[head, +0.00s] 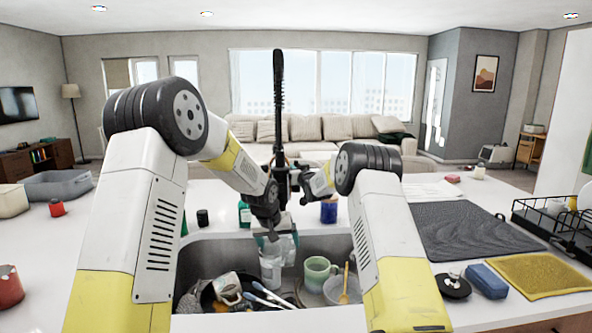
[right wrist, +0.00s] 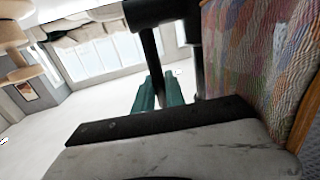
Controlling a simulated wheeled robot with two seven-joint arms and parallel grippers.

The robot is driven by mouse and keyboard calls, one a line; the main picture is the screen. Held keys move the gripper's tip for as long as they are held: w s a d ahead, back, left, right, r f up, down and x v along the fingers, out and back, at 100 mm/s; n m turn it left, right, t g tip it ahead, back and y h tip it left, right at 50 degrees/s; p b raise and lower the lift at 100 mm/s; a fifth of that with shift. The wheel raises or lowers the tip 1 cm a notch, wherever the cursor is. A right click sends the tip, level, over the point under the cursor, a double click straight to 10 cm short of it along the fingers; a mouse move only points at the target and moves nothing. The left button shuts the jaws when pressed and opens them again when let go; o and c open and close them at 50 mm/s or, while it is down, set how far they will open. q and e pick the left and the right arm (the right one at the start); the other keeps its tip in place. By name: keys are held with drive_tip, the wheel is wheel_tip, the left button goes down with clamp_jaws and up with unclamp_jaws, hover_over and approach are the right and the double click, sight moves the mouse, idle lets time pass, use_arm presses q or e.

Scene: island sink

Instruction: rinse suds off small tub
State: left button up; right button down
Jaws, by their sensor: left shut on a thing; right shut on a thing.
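My left gripper (head: 272,229) points down over the sink (head: 222,255), below the faucet. It is shut on a small pale, translucent thing (head: 286,249), which looks like the small tub. The fingers hide part of it, and suds cannot be made out. A clear glass-like vessel (head: 270,268) shows just below; I cannot tell whether they touch. The tall black faucet (head: 278,100) rises behind the sink. My right gripper (head: 296,180) is shut at the faucet, seemingly on its black part. Its teal fingers show beside black tubes in the right wrist view (right wrist: 160,95).
The sink also holds a green mug (head: 318,272), a light tub (head: 333,291) with a yellow-handled utensil, a patterned mug (head: 227,288) and brushes. Bottles stand behind it. A dark mat (head: 458,228), blue sponge (head: 487,281) and dish rack (head: 548,222) are at right.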

drive_tip(key=shift+s+f, duration=0.1)
idle(0.3)
drive_tip(key=shift+s+t, duration=0.65)
drive_tip(key=shift+t, duration=0.25)
drive_tip(key=c, duration=1.4)
unclamp_jaws()
drive_tip(key=v, duration=1.2)
drive_tip(key=shift+w+d+f, duration=0.1)
drive_tip(key=shift+d, duration=0.05)
